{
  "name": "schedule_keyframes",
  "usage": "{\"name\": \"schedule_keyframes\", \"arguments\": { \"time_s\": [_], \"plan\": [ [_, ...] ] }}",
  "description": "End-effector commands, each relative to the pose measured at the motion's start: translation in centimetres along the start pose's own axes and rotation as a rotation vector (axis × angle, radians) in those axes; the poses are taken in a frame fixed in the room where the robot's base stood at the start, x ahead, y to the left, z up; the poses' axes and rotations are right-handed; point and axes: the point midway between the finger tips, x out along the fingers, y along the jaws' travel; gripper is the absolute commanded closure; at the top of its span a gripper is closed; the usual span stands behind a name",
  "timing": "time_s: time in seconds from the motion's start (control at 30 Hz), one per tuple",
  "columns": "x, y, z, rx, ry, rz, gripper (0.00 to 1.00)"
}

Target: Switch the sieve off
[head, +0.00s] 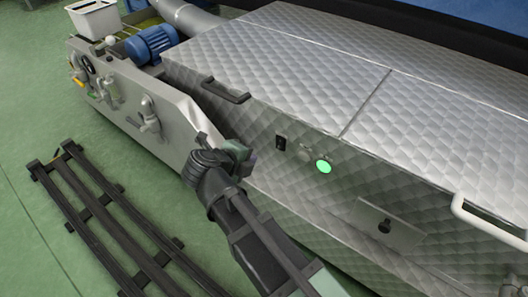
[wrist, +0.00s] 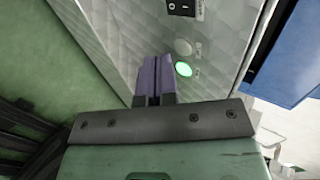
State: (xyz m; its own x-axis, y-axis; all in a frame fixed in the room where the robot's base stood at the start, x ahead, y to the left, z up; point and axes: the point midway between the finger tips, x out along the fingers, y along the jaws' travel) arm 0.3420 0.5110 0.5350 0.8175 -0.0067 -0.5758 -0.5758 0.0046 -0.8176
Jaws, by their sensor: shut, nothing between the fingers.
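A quilted metal housing (head: 300,100) carries a small control group on its front face. It has a black rocker switch (head: 280,143), a pale round button or lamp (head: 304,155) and a round green light (head: 323,166), which is lit. In the wrist view the rocker switch (wrist: 182,8), with white marks, is cut by the top edge; the pale round part (wrist: 183,47) and the lit green light (wrist: 183,69) lie below it. My gripper (head: 240,152) is shut and empty, left of the switch in the head view. Its purple fingers (wrist: 155,62) appear beside the green light; contact cannot be told.
A black handle (head: 226,90) and a pale bar handle (head: 490,220) stick out from the housing. A machine with a blue motor (head: 151,44) and valves adjoins it at left. A dark slatted rack (head: 100,225) lies on the green floor.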

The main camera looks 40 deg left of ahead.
Motion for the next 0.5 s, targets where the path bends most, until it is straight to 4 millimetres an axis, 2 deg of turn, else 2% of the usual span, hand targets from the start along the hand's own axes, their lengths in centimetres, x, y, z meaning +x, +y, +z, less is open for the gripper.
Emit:
{"name": "schedule_keyframes", "arguments": {
  "time_s": [0.2,0.5],
  "plan": [
    [4.1,0.6,0.1,0.002,0.002,0.001,1.0],
    [10.4,0.2,0.1,0.002,0.002,0.0,1.0]
  ]
}}
